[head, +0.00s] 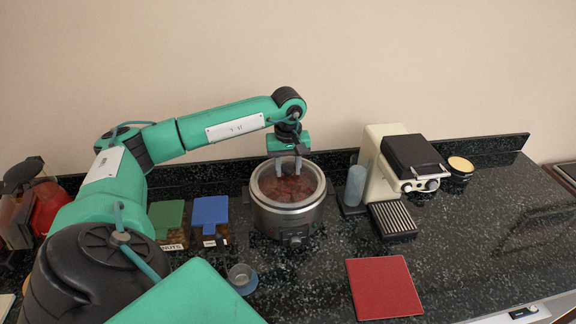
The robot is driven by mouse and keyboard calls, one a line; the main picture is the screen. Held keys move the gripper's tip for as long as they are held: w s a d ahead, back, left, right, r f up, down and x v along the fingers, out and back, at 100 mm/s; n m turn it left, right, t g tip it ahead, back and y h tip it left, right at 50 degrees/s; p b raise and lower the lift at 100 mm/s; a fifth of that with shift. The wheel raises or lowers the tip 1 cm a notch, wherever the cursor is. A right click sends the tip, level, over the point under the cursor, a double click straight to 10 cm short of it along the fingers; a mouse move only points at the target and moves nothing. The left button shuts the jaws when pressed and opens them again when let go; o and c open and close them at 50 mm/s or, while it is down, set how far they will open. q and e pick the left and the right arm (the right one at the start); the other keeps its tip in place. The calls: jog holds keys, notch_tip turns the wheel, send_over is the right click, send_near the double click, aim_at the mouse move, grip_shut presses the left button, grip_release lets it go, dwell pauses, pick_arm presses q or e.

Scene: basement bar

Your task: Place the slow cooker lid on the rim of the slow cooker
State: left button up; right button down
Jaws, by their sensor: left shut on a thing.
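The slow cooker (287,222) stands on the dark counter, a steel pot with a dial on its front. Reddish-brown food shows inside it. My left gripper (289,172) points down over the middle of its opening and is shut on the slow cooker lid (287,203), which looks like clear glass with a pale rim. The lid lies at or very close to the cooker's rim; I cannot tell from this angle whether they touch. The gripper partly hides the far side of the lid. My right gripper is not in view.
A red mat (384,288) lies at front right.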

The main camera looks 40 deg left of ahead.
aim_at(288, 166)
pick_arm(q)
jog(key=o, duration=1.2)
jog(key=shift+o, duration=0.2)
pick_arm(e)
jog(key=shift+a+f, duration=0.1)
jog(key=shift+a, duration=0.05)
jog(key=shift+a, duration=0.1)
pick_arm(q)
notch_tip(288, 166, up, 12)
jog(key=b, duration=0.4)
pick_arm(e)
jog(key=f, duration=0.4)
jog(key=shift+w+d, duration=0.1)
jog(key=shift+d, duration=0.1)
pick_arm(q)
jog(key=shift+r, duration=0.15)
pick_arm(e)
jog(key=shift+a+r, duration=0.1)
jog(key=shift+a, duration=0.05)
